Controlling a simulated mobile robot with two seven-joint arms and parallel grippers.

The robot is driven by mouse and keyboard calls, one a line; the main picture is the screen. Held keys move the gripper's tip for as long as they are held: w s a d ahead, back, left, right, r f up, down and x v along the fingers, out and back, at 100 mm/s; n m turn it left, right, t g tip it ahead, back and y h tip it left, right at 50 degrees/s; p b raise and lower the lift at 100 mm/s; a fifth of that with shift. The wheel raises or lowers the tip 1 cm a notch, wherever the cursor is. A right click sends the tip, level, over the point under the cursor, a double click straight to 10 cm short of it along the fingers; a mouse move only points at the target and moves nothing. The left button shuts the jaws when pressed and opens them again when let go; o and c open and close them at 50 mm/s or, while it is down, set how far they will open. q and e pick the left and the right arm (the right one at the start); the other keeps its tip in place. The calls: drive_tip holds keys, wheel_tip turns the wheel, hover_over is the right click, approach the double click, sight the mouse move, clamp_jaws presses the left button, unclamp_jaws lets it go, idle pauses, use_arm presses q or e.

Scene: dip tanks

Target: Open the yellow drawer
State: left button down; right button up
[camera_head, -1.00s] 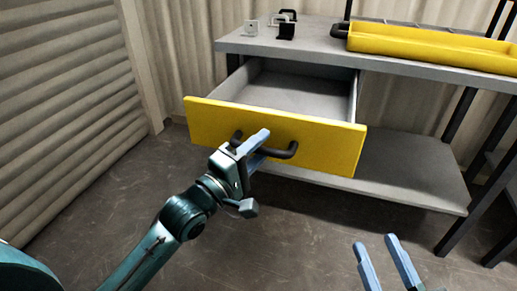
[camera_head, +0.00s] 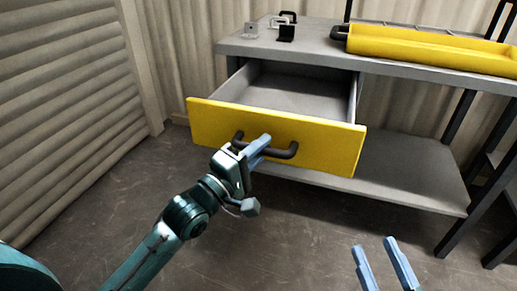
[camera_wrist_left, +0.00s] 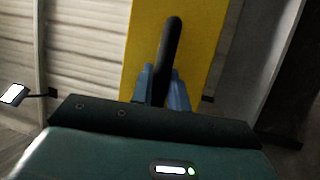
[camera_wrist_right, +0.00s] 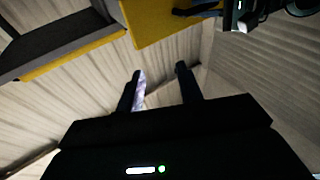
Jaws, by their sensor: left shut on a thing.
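The yellow drawer (camera_head: 215,122) stands pulled well out from under the grey worktop, and its empty grey inside (camera_head: 295,92) shows. Its dark bar handle (camera_head: 284,153) is on the front. My left gripper (camera_head: 258,146) is shut on the handle, left of its middle. In the left wrist view the handle (camera_wrist_left: 172,40) passes between the two blue fingers. My right gripper (camera_head: 376,243) is open and empty, low in front of the bench. In the right wrist view its fingers (camera_wrist_right: 159,72) stand apart with nothing between them.
On the worktop (camera_head: 315,50) are a yellow tray (camera_head: 430,50) with a dark handle and several small fixtures (camera_head: 286,32) at the left end. A grey lower shelf (camera_head: 400,190) runs below the drawer. The floor (camera_head: 300,235) in front is clear. A ribbed wall stands at the left.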

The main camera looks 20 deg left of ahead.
sight(266, 159)
use_arm(q)
drive_tip(key=w+p, duration=0.2)
drive_tip(key=w, duration=0.2)
drive_tip(key=shift+w+d+r, duration=0.1)
drive_tip(key=shift+w+r, duration=0.05)
drive_tip(key=shift+w, duration=0.45)
drive_tip(key=c, duration=1.6)
unclamp_jaws()
drive_tip(key=shift+o, duration=1.2)
use_arm(e)
drive_tip(key=shift+d+r, duration=0.1)
drive_tip(key=shift+d, duration=0.25)
